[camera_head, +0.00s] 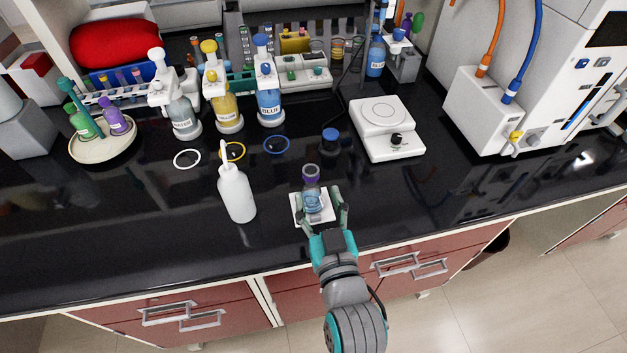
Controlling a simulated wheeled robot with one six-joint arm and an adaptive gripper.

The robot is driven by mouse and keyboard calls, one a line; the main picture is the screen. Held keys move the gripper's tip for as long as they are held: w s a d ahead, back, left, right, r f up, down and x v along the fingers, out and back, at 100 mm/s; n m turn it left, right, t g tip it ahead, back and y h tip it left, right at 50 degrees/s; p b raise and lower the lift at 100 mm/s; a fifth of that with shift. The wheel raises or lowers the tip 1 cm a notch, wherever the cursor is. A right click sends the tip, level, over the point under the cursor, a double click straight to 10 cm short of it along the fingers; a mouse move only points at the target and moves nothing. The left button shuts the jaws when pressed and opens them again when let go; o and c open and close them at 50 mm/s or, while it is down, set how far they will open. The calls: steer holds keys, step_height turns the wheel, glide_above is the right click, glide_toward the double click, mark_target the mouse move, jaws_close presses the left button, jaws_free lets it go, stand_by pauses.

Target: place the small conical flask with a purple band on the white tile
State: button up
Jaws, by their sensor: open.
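The small conical flask (312,191) has a purple band near its neck and bluish contents. It stands upright on the white tile (299,209), near the front edge of the black bench. My gripper (324,215) reaches in from the front. Its fingers are open, one on each side of the flask and tile. Whether a finger touches the flask cannot be told from this view. Part of the tile is hidden behind the flask and the fingers.
A white wash bottle (237,193) stands left of the tile. A blue-capped jar (330,139) and a white stirrer plate (387,129) stand behind. Blue (269,95), yellow (223,100) and white-topped (178,105) bottles line the back. Bench right of the tile is clear.

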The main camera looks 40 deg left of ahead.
steer(key=shift+v, duration=2.55)
steer(key=s+d+f+m+t+h, duration=0.15)
steer(key=d+f, duration=0.25)
steer(key=d, duration=0.4)
steer(key=s+d+f+m+t+h, duration=0.1)
steer(key=s+d+f+m+h, duration=0.2)
steer(key=d, duration=0.4)
steer(key=d+f+m+t+h, duration=0.1)
steer(key=d+f+h, duration=0.2)
steer(key=d+f, duration=0.35)
steer(key=s+d+m+h, duration=0.4)
steer(key=s+d+h, duration=0.2)
steer(key=s+d, duration=0.8)
steer(key=shift+f+v, duration=0.25)
steer(key=shift+v, duration=1.9)
steer(key=shift+d+g, duration=0.1)
steer(key=shift+g, duration=0.15)
